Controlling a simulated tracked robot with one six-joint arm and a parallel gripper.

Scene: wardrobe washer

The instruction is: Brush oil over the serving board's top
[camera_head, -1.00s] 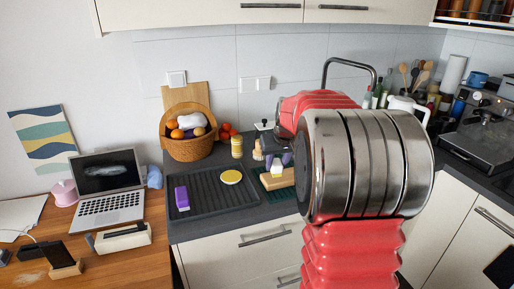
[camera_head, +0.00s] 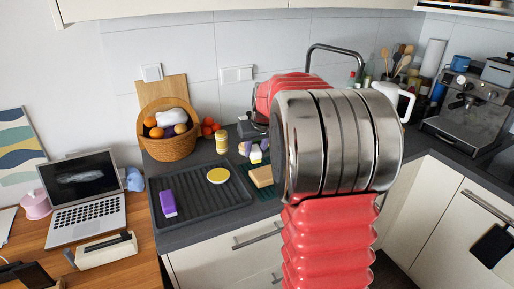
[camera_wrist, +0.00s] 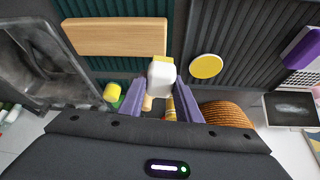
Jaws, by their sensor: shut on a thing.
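The serving board (camera_head: 262,176) is a plain light wooden slab lying flat on a dark green ribbed mat; in the wrist view (camera_wrist: 130,36) its top is bare. My gripper (camera_head: 252,148), with purple fingers, is shut on a brush (camera_head: 256,156) with a white body and yellow tip. The wrist view shows the brush (camera_wrist: 160,76) between the fingertips (camera_wrist: 161,100), beside the board's edge. The brush is just behind the board in the head view; I cannot tell its exact height. A round yellow dish (camera_head: 218,175), apparently the oil, sits on the dark ribbed tray.
A yellow cylinder (camera_wrist: 112,92) stands near the sink (camera_wrist: 30,65). A laptop (camera_head: 85,190) is on the wooden desk.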

